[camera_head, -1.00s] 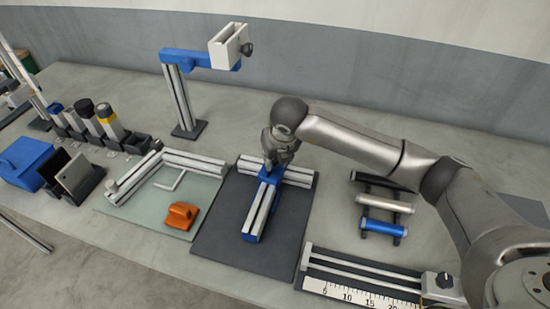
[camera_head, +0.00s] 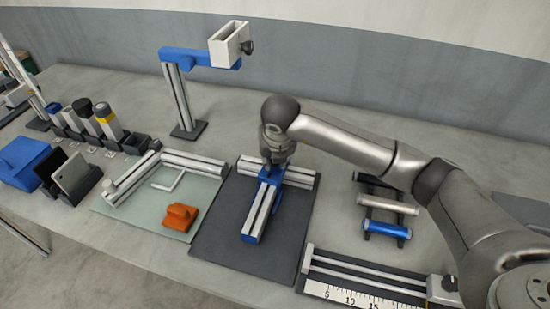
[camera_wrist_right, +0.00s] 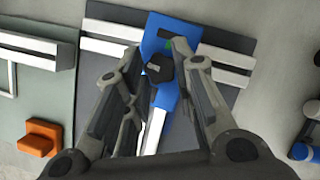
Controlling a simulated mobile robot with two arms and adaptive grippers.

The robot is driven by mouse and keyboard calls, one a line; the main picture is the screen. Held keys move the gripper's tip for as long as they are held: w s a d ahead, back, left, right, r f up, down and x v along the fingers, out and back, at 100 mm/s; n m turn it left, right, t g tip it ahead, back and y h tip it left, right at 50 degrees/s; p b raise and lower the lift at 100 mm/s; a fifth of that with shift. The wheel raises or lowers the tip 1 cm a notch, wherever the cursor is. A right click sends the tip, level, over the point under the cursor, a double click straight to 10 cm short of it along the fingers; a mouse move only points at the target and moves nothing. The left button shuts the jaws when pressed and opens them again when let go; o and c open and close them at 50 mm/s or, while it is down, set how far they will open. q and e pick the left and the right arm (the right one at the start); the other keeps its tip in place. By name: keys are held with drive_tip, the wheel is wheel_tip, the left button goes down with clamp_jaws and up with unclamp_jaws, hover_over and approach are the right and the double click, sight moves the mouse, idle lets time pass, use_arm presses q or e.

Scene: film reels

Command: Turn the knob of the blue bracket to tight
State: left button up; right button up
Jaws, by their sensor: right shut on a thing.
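The blue bracket (camera_wrist_right: 156,28) lies on the dark mat, joining aluminium profiles in a T shape; it also shows in the head view (camera_head: 270,174). Its black knob (camera_wrist_right: 160,68) stands between the fingers of my right gripper (camera_wrist_right: 160,58). My right gripper (camera_head: 271,160) points down onto the bracket and is shut on the knob. In the head view the gripper hides the knob. A small green mark shows on the bracket beside the knob in the wrist view. My left gripper is not in view.
The dark mat (camera_head: 215,240) has bare room around the profiles. A green mat (camera_head: 145,218) with an orange block (camera_head: 180,217) lies to the left. A rack of rollers (camera_head: 387,230) and a ruled rail (camera_head: 350,297) are to the right. A blue-armed stand (camera_head: 182,100) rises behind.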

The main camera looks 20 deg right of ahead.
drive_tip(key=shift+a+m+g+h+b, duration=0.15)
drive_tip(key=shift+m+h+b, duration=0.2)
drive_tip(key=shift+m+b, duration=0.55)
drive_tip(key=shift+m+g+h+b, duration=0.15)
drive_tip(key=shift+m+h+b, duration=0.2)
drive_tip(key=shift+m+b, duration=0.55)
drive_tip(key=shift+w+a+m+g+h+b, duration=0.1)
drive_tip(key=shift+m+g+h+b, duration=0.45)
drive_tip(key=shift+m, duration=1.25)
drive_tip(key=shift+w+m+g+h, duration=0.1)
drive_tip(key=shift+m+g+h, duration=0.2)
drive_tip(key=shift+m, duration=1)
drive_tip(key=shift+w+a+m+g+h+p, duration=0.15)
drive_tip(key=shift+m+g+p, duration=0.25)
drive_tip(key=shift+m, duration=0.5)
drive_tip(key=shift+s+d+m+g+h+p, duration=0.1)
drive_tip(key=shift+m+g+p, duration=0.2)
drive_tip(key=shift+m, duration=0.6)
idle(1.3)
